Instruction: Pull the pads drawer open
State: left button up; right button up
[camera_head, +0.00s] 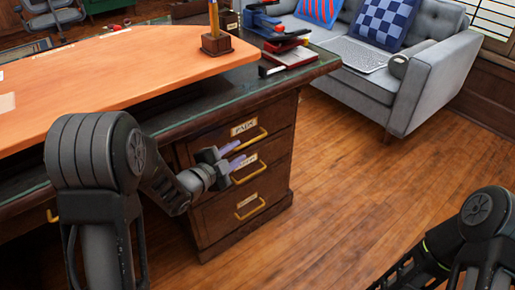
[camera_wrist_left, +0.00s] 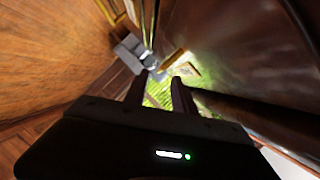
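The wooden desk pedestal has a top drawer (camera_head: 215,140), a middle drawer (camera_head: 276,155) and a bottom drawer (camera_head: 222,218), all shut. Each has a pale label and a brass bar handle. My left gripper (camera_head: 236,158) is open and empty in front of the pedestal, between the top handle (camera_head: 260,137) and the middle handle (camera_head: 250,176). My right gripper is out of view.
The desk carries an orange top sheet (camera_head: 130,75), a pencil holder (camera_head: 216,43) and a red item (camera_head: 290,55) near its right end. A grey sofa (camera_head: 425,85) stands behind at right. The wooden floor (camera_head: 335,170) right of the pedestal is clear.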

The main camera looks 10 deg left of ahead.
aim_at(247, 144)
pick_arm(q)
jog(key=shift+s+r, duration=0.1)
jog(key=shift+r, duration=0.1)
jog(key=b+x, duration=0.1)
jog(key=x, duration=0.6)
jog(key=shift+f, duration=0.1)
jog(key=shift+w+d, duration=0.1)
jog(key=shift+w, duration=0.3)
jog(key=shift+c, duration=0.3)
grip_shut()
dwell(0.8)
